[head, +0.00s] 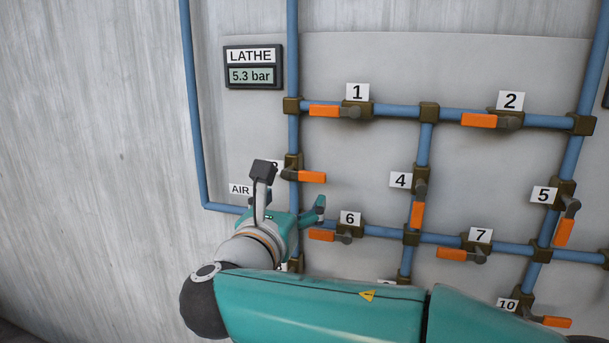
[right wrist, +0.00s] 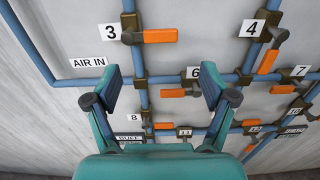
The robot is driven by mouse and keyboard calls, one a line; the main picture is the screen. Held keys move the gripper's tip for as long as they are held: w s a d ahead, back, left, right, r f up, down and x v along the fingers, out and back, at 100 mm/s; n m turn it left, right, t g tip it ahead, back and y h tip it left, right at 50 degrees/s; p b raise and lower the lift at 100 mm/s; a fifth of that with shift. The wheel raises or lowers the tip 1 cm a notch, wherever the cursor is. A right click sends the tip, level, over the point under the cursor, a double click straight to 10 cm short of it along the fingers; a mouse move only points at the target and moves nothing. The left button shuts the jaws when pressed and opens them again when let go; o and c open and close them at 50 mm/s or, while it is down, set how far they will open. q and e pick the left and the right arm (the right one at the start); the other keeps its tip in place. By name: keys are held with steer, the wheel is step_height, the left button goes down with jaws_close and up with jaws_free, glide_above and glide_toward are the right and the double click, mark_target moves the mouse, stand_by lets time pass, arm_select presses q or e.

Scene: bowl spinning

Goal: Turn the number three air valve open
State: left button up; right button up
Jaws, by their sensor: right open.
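The number three valve sits on a vertical blue pipe. Its orange handle (head: 312,177) points right, across the pipe, and its label is mostly hidden behind my right gripper in the head view. In the right wrist view, the "3" label (right wrist: 109,32) and the whole orange handle (right wrist: 160,36) show clearly. My right gripper (head: 291,190) is open and empty, just below and left of the handle in the head view. In the right wrist view its spread fingers (right wrist: 155,86) are below the handle, apart from it. My left gripper is not in view.
A lathe gauge (head: 253,68) reads 5.3 bar. Valve 1 (head: 325,111) is above, valve 6 (head: 322,235) is close below right, and valve 4 (head: 417,214) is further right. Bare wall lies left.

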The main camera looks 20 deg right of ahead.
mark_target(311, 177)
steer(key=p+x, duration=0.3)
steer(key=x, duration=0.9)
steer(key=shift+w+d, duration=0.1)
steer(key=shift+w, duration=0.05)
